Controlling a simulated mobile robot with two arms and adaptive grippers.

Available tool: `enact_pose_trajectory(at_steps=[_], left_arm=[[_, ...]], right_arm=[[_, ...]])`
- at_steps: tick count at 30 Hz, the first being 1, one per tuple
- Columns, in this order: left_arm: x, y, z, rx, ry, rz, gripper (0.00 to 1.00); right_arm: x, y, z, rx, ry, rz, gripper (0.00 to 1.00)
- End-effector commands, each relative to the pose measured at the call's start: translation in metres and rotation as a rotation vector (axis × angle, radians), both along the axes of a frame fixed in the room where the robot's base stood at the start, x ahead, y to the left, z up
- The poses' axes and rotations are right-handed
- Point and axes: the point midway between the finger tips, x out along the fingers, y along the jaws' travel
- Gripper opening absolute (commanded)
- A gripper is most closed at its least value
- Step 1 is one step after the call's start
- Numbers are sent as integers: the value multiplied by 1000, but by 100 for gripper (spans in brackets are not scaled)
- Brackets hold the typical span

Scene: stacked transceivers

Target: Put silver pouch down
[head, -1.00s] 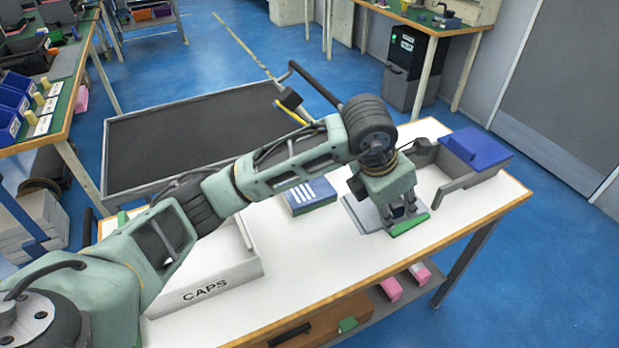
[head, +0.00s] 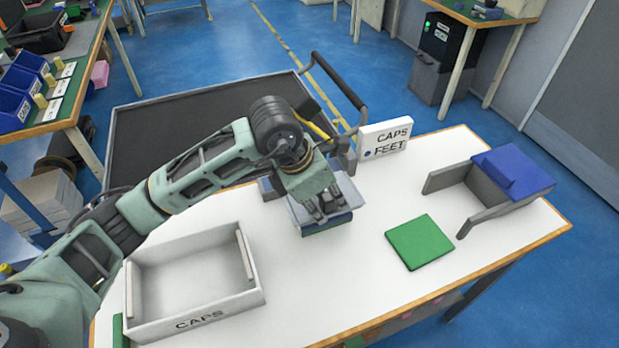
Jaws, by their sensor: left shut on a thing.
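The silver pouch (head: 346,193) is a flat, light grey piece in the middle of the table. My left gripper (head: 325,214) points down over it and is shut on it, and its fingers hide part of it. A blue piece with a dark green lower edge (head: 328,229) shows just below the pouch. I cannot tell whether the pouch touches it. My right gripper is not in view.
A green square (head: 419,242) lies on the white table (head: 330,285). An open CAPS tray (head: 195,318) stands at the left, and a grey holder with a blue top (head: 515,172) at the right. A CAPS FEET sign (head: 385,138) stands at the back edge.

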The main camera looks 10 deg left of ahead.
Motion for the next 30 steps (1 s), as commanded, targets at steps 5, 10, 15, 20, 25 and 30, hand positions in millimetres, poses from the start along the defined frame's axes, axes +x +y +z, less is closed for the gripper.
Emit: enact_pose_trajectory(at_steps=[5,10,15,20,25,30], left_arm=[[39,26,3,-1,1,6,1],[61,40,2,-1,0,3,1],[65,44,-4,-1,1,-1,1],[64,43,-24,-1,5,0,1],[66,44,-35,0,-2,-1,1],[66,44,-36,0,-2,-1,1]], right_arm=[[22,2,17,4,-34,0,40],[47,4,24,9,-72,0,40],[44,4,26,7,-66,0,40],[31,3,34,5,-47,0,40],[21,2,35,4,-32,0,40],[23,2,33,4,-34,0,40]])
